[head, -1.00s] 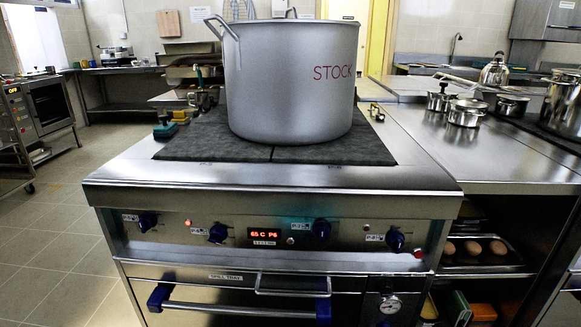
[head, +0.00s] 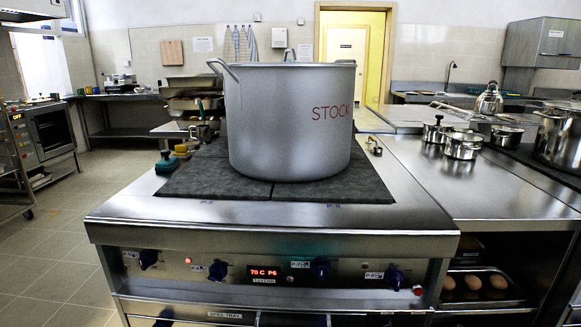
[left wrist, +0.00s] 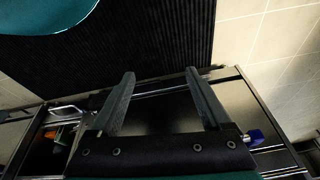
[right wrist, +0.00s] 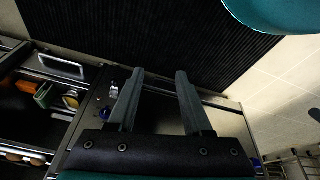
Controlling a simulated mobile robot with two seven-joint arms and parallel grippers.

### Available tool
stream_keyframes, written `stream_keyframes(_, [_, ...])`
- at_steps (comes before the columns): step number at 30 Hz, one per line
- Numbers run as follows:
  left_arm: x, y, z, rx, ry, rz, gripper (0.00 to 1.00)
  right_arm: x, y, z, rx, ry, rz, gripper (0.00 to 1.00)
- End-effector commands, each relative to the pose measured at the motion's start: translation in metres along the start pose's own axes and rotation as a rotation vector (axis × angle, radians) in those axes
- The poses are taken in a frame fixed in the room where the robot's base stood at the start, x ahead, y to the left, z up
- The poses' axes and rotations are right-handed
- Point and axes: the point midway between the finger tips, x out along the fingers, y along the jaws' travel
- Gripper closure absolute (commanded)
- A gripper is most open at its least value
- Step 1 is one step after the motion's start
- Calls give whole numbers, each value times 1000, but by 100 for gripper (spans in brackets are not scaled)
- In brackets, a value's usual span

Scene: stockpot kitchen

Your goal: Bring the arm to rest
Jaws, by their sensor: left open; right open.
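Neither arm nor gripper shows in the head view. In the left wrist view my left gripper (left wrist: 160,75) is open, with nothing between its fingers. In the right wrist view my right gripper (right wrist: 160,73) is open and also empty. Both wrist views look down past the fingers at the front of the range and a dark ribbed mat (left wrist: 165,38) on the floor. The large grey stockpot (head: 285,135) marked STOCK stands upright on the dark hob (head: 200,178), apart from both grippers.
The range front (head: 180,265) carries blue knobs and a red display reading 70 C P6. A steel counter (head: 480,190) with small pots (head: 463,145) stands at the right, above a shelf holding brown eggs (head: 473,283). Tiled floor (head: 50,250) is clear at the left.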

Motion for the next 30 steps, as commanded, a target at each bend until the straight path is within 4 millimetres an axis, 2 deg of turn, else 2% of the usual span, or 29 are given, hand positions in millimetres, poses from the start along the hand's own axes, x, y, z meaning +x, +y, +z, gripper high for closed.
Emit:
stream_keyframes(6, [30, -9, 37, 8, -40, -11, 19, 30, 9, 37, -7, -41, 10, 50])
stream_keyframes(12, [47, -18, 80, 14, -72, -21, 19, 47, 18, 81, -13, -73, 21, 50])
stream_keyframes(21, [47, -34, 146, 21, -113, -37, 19, 47, 34, 146, -20, -114, 36, 50])
stream_keyframes(24, [45, -38, 158, 22, -120, -40, 19, 45, 37, 159, -21, -120, 40, 50])
stream_keyframes(30, [44, -40, 168, 22, -124, -43, 19, 44, 39, 168, -21, -125, 42, 50])
